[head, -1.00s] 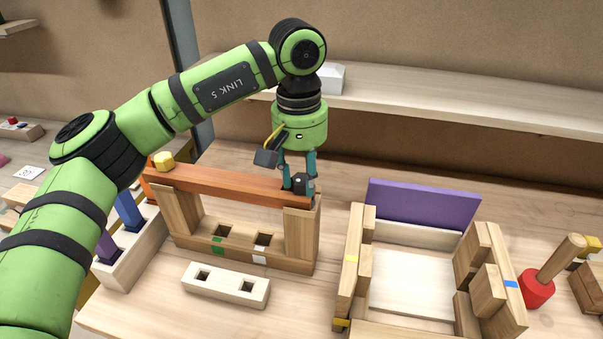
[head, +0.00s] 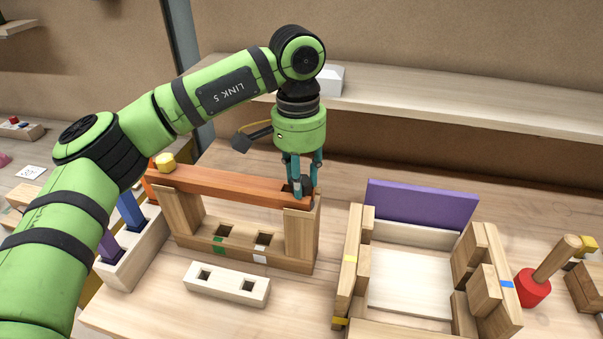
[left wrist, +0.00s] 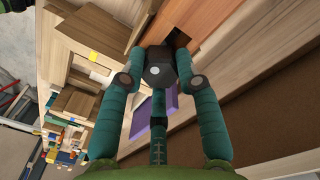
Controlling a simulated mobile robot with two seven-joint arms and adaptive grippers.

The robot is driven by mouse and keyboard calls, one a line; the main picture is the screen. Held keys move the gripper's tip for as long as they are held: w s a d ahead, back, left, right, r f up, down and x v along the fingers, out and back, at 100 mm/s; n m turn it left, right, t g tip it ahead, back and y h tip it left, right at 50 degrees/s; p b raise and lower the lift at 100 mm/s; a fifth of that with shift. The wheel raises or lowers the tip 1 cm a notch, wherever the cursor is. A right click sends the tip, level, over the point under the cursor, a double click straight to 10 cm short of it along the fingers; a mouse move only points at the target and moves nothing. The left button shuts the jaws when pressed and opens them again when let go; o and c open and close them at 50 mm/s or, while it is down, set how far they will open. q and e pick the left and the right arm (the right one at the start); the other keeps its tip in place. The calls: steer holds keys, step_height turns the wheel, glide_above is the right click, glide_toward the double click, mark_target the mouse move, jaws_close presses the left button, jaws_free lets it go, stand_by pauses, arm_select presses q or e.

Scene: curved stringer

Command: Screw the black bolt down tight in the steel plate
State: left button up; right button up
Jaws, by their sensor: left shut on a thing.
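The black bolt, a dark hexagonal head with a pale dot, sits between my left fingertips in the left wrist view (left wrist: 158,72). In the head view my left gripper (head: 305,186) points down, shut on this black bolt at the right end of a reddish-brown wooden beam (head: 230,185). The fingers hide most of the bolt there, and I cannot tell how deep it sits. A square dark hole in wood shows beyond the bolt in the wrist view. I make out no steel plate in either view. My right gripper is not in view.
A pale block with two holes (head: 226,284) lies in front.

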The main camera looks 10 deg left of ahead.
arm_select(q)
steer(key=o, duration=1.2)
steer(key=shift+s+a+f, duration=0.1)
steer(key=shift+a, duration=0.1)
